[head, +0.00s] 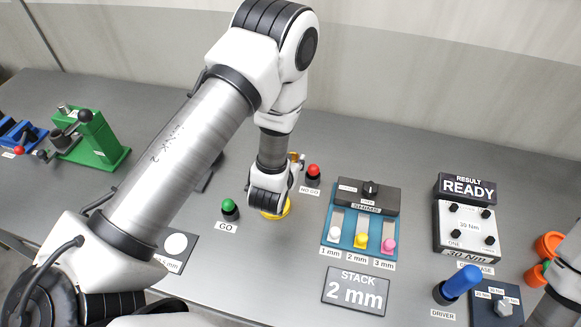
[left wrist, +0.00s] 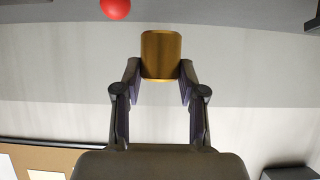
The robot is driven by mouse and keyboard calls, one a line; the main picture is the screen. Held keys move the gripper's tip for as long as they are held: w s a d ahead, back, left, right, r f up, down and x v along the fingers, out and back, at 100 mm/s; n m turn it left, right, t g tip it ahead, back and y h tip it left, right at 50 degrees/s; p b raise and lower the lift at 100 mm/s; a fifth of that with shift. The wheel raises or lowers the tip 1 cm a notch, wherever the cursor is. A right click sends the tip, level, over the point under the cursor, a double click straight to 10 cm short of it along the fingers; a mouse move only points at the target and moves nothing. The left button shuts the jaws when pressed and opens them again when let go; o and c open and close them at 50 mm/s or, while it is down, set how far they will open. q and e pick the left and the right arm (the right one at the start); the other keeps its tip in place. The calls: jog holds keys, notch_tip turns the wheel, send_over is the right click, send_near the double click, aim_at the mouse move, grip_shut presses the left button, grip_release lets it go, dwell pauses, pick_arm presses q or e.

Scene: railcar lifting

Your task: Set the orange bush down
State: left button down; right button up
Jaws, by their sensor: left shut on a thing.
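The orange bush (left wrist: 161,55) is a short brass-coloured cylinder between the fingertips of my left gripper (left wrist: 160,72) in the left wrist view. The gripper is shut on it. In the head view my left gripper (head: 290,172) is mostly hidden by its own wrist, beside the red button, and only a small bit of the bush (head: 296,157) shows. A yellow ring-like part (head: 276,211) shows below the wrist. I cannot tell whether the bush touches anything beneath it. My right gripper is not in view.
A green button (head: 230,207) marked GO and a red button (head: 313,172) flank my left wrist. The shims box (head: 347,228), STACK 2 mm sign (head: 355,291) and READY box (head: 467,224) stand to the right. A green fixture (head: 98,142) is far left.

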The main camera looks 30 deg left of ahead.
pick_arm(q)
jog(key=f+b, duration=0.1)
jog(key=s+f+b, duration=0.1)
jog(key=f, duration=0.1)
jog(key=s+f+b, duration=0.1)
jog(key=f+b, duration=0.1)
jog(key=shift+d, duration=0.2)
jog(key=f+b, duration=0.1)
jog(key=f, duration=0.1)
jog(key=w+f+b, duration=0.1)
jog(key=f, duration=0.1)
jog(key=shift+a+f, duration=0.15)
jog(key=shift+f, duration=0.1)
jog(key=shift+r, duration=0.15)
jog(key=shift+s+r, duration=0.2)
jog(key=shift+s, duration=0.05)
jog(key=shift+f, duration=0.15)
jog(key=c, duration=0.7)
grip_release()
jog(key=shift+f, duration=0.1)
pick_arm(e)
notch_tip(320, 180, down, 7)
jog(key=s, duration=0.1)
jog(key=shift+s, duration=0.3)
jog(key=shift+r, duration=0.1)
